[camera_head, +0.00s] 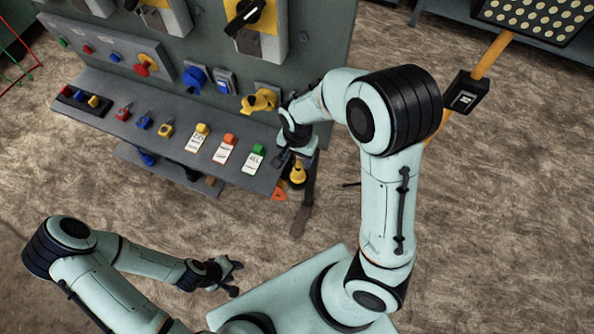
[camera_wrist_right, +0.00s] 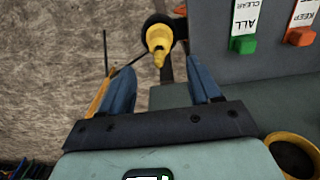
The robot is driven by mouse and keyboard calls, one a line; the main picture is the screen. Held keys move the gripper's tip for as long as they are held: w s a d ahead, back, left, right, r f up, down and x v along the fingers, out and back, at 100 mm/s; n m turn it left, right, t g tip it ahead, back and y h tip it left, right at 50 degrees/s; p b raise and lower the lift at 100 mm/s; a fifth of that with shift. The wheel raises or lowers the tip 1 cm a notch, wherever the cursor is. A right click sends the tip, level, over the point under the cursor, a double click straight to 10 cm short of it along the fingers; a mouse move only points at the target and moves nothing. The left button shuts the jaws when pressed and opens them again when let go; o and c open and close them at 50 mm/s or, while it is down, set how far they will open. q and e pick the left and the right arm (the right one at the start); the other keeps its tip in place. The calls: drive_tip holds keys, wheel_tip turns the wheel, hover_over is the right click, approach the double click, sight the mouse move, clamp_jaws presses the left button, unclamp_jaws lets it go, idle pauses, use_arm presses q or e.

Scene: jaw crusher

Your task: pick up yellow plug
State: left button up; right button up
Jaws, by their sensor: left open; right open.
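The yellow plug (camera_head: 297,173) hangs at the right end of the grey console, just beyond my right gripper (camera_head: 297,155) in the head view. In the right wrist view the yellow plug (camera_wrist_right: 158,40) shows its narrow end toward me, with a black part behind it. My right gripper (camera_wrist_right: 162,80) is open, its two blue-grey fingers apart. The plug appears between and beyond the fingertips, and I see no grip on it. My left gripper (camera_head: 230,276) is open and empty over the floor, away from the console.
A yellow socket (camera_head: 259,101) sits on the panel, left of my right wrist. The console shelf (camera_head: 190,150) holds tagged yellow, orange and green pieces and small padlocks. An orange post with a black box (camera_head: 465,95) stands right. The floor between my arms and the console is open.

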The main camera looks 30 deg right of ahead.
sight(298, 169)
wheel_tip(298, 169, down, 4)
drive_tip(key=shift+a, duration=0.1)
drive_tip(key=shift+d+f+b, duration=0.2)
drive_tip(key=shift+f+b, duration=0.1)
drive_tip(key=shift+f, duration=2.45)
use_arm(q)
drive_tip(key=shift+s+f, duration=0.5)
drive_tip(key=shift+f, duration=0.05)
use_arm(e)
drive_tip(key=shift+c, duration=0.3)
drive_tip(key=c, duration=1)
drive_tip(key=shift+c, duration=0.2)
drive_tip(key=shift+r, duration=0.15)
